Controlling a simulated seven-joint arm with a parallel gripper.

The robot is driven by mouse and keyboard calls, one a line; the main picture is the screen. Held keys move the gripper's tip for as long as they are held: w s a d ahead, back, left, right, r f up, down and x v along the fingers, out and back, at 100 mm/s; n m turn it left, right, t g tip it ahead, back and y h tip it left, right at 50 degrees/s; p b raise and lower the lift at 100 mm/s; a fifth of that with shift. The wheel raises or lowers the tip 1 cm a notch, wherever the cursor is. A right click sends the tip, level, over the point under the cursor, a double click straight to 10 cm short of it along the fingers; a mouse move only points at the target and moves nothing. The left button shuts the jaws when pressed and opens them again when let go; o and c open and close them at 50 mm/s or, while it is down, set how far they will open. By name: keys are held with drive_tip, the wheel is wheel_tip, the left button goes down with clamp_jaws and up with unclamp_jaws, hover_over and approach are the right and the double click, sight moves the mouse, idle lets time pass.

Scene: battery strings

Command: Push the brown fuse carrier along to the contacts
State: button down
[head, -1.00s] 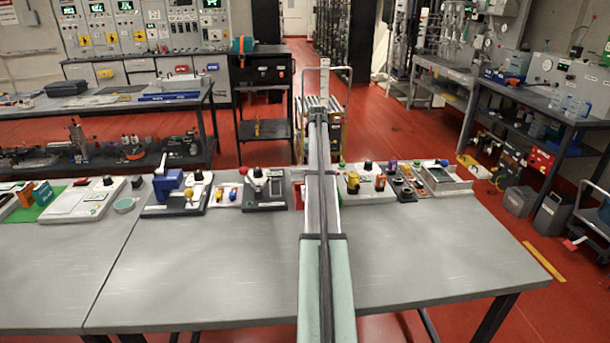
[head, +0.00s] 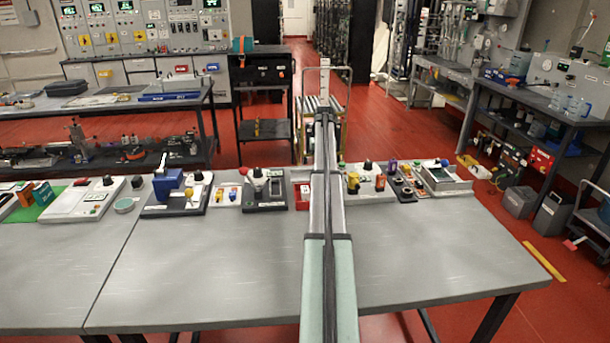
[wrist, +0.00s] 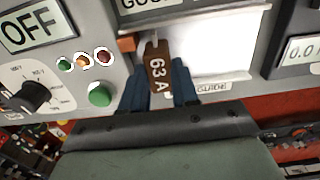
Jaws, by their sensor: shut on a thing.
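The brown fuse carrier (wrist: 158,68), marked 63 A, shows in the middle of the wrist view. My gripper (wrist: 159,80) is shut on it, with one dark blue finger on each side. The carrier is in front of a pale, shiny panel area (wrist: 205,50). A small orange-brown block (wrist: 127,43) sits just left of the carrier's upper end; I cannot tell whether it is a contact or whether they touch. In the head view my arm hides the gripper and the carrier.
In the wrist view an OFF display (wrist: 30,27), a black knob (wrist: 35,95) and a green button (wrist: 100,95) are at left. A meter (wrist: 298,50) is at right. In the head view devices line the back of the grey bench (head: 230,270); its front is clear.

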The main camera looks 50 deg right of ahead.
drive_tip(key=shift+s+d, duration=0.7)
drive_tip(key=shift+d, duration=0.05)
drive_tip(key=c, duration=0.8)
unclamp_jaws()
wheel_tip(320, 180, up, 14)
drive_tip(key=shift+f, duration=0.1)
